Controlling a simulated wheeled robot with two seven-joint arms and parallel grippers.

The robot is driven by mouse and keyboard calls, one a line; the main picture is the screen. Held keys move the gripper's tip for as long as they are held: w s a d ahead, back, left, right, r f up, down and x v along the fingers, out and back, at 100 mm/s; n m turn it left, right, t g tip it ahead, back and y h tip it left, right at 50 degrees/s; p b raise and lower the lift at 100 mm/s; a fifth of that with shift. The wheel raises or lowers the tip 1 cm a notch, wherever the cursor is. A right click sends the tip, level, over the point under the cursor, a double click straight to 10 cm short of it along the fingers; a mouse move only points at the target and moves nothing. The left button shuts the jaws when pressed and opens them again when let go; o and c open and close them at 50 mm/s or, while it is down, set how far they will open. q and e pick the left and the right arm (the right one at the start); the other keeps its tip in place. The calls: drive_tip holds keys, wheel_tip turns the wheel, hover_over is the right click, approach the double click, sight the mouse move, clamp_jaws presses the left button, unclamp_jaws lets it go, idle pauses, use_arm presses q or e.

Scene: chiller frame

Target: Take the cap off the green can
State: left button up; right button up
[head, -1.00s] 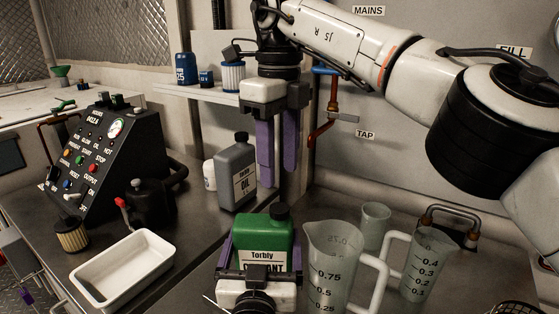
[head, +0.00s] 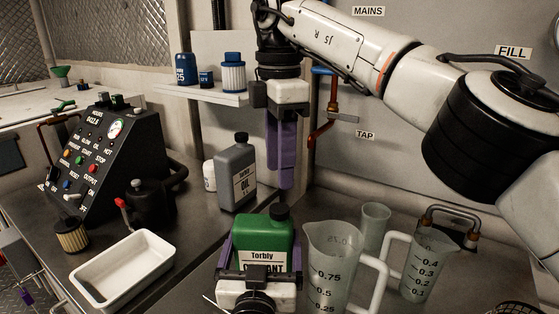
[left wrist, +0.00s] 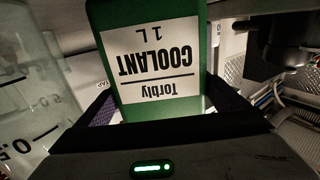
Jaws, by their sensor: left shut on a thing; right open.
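The green coolant can (head: 265,232) stands upright at the front of the bench with its black cap (head: 279,213) on top. My left gripper (head: 262,258) is shut on the can's body, one purple finger on each side. The left wrist view shows the can's labelled face (left wrist: 152,62) close up between the fingers; the cap is out of that view. My right gripper (head: 284,180) points straight down above the cap, apart from it and empty. Its purple fingers are seen nearly edge-on, overlapping, so the gap between them is hidden.
A large measuring jug (head: 330,262) stands close right of the can, with a smaller jug (head: 425,265) and a cup (head: 374,225) beyond. A grey oil bottle (head: 236,175) stands behind left. A white tray (head: 122,268) lies at left. A shelf (head: 205,94) is behind.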

sight(280, 208)
drive_tip(key=m, duration=0.5)
drive_tip(key=shift+f+m, duration=0.1)
drive_tip(key=shift+m, duration=0.2)
drive_tip(key=shift+f, duration=3.9)
drive_tip(key=shift+c, duration=0.5)
